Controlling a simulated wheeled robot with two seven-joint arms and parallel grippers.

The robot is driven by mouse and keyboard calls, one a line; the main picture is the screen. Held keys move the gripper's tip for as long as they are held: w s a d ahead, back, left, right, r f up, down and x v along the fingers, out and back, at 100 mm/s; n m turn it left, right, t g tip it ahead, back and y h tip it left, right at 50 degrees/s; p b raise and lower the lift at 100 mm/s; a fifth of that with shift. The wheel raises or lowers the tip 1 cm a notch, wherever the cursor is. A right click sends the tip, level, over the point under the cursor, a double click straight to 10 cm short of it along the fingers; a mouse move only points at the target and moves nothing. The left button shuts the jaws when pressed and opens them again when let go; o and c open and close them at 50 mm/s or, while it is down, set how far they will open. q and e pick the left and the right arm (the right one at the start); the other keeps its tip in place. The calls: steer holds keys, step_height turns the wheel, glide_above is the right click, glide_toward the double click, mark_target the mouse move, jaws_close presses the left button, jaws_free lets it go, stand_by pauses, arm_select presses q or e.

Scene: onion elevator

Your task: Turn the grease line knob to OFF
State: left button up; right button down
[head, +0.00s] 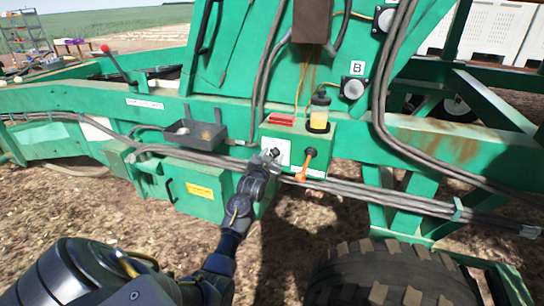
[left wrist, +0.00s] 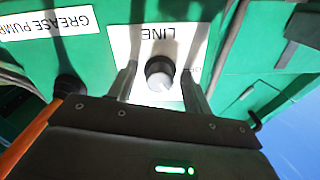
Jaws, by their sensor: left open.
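The grease line knob (left wrist: 158,68) is a round dark knob with a pale grey face, on a white plate (left wrist: 127,45) marked LINE, upside down in the left wrist view. Faint small lettering shows beside the right finger; I cannot read it surely. My left gripper (left wrist: 160,75) is open, with one finger on each side of the knob. Small gaps show between fingers and knob; I cannot tell whether either touches. In the head view my left gripper (head: 268,158) is at the green grease box (head: 325,143) and mostly hides the knob. My right gripper is not in view.
An orange-handled lever (head: 305,166) stands just right of the gripper on the same box. A grease cup (head: 319,112) and a red block (head: 281,119) are above. A grey tray (head: 194,134) is to the left. Hoses (head: 350,190) run below; a tyre (head: 390,275) is in front.

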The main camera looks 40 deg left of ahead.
arm_select(q)
steer(key=shift+c, duration=0.4)
steer(key=shift+c, duration=1.4)
steer(key=c, duration=0.6)
steer(key=shift+n, duration=0.4)
steer(key=n+p, duration=0.2)
steer(key=n, duration=0.9)
steer(key=shift+p, duration=0.35)
